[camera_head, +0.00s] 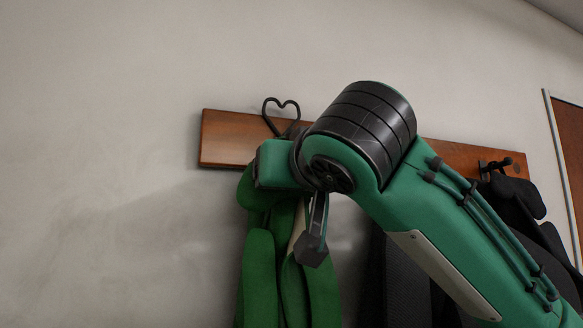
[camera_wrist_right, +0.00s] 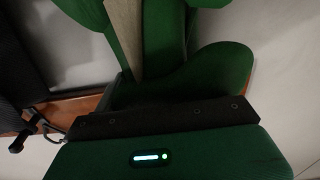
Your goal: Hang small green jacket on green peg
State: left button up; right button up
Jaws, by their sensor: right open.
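A green jacket (camera_head: 262,265) hangs down the wall below the left part of the wooden rack, with a beige strip in its middle. It fills the top of the right wrist view (camera_wrist_right: 165,45). My right gripper (camera_head: 313,240) is at the jacket's upper part; one dark finger shows in front of the cloth. It is open. A dark heart-shaped hook (camera_head: 280,107) rises from the rack just above the jacket. My gripper hides where the jacket's top meets the hook, so I cannot tell whether it rests on it. No green-coloured peg is visible. My left gripper is out of view.
The wooden rack (camera_head: 227,136) runs along the wall behind my right arm. Black garments (camera_head: 512,200) hang at its right end beside a dark hook (camera_head: 495,164). A brown framed panel (camera_head: 573,150) stands at the far right. The wall at left is bare.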

jog(key=shift+s, duration=0.1)
jog(key=c, duration=1.3)
jog(key=shift+r, duration=0.1)
jog(key=shift+s+r, duration=0.15)
jog(key=shift+r, duration=0.05)
jog(key=shift+s+d+r, duration=0.15)
jog(key=shift+r, duration=0.05)
jog(key=shift+s+r, duration=0.4)
jog(key=shift+r, duration=0.05)
jog(key=shift+d, duration=0.1)
jog(key=shift+f+b, duration=0.1)
jog(key=shift+b, duration=0.2)
